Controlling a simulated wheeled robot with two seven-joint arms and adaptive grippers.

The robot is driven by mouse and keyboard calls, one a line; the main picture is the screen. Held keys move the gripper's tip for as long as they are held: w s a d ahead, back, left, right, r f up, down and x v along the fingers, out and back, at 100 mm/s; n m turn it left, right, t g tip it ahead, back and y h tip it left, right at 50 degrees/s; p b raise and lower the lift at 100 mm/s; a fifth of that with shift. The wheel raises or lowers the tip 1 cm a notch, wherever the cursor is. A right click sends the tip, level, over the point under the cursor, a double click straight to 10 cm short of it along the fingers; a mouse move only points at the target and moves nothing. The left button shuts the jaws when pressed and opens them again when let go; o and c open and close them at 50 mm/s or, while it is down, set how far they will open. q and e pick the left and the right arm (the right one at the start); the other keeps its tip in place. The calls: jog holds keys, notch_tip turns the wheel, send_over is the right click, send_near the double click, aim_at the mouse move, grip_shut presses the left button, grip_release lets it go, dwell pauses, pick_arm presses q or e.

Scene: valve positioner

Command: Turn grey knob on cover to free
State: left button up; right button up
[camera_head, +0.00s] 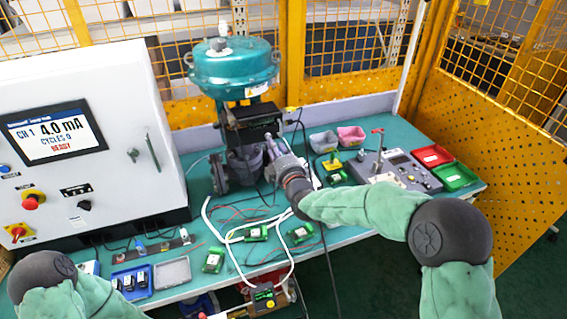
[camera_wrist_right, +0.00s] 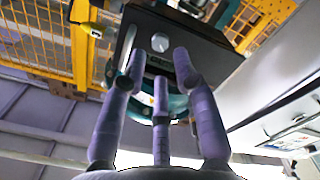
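The grey knob (camera_wrist_right: 160,42) is a small round light-grey disc on the dark cover (camera_wrist_right: 205,48) of the positioner in the right wrist view. In the head view the dark positioner (camera_head: 252,134) sits under the teal actuator; the knob is too small to make out there. My right gripper (camera_wrist_right: 160,64) has its three fingers spread, pointing at the cover, with the knob showing between the tips of the outer two. I see a gap between the fingers and cannot tell whether any tip touches the cover. In the head view this gripper (camera_head: 270,144) is close to the positioner. My left gripper is out of view.
The teal actuator (camera_head: 235,68) stands above the positioner. A white control cabinet (camera_head: 105,190) with a screen is on the left. Cables and small green boards (camera_head: 213,261) lie on the bench. A grey test box (camera_head: 385,172) and red and green trays (camera_head: 454,176) are on the right.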

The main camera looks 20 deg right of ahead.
jog(key=s, duration=0.7)
jog(key=shift+d, duration=0.15)
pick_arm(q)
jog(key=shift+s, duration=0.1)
pick_arm(e)
jog(key=shift+s+f, duration=0.1)
jog(key=shift+f, duration=0.05)
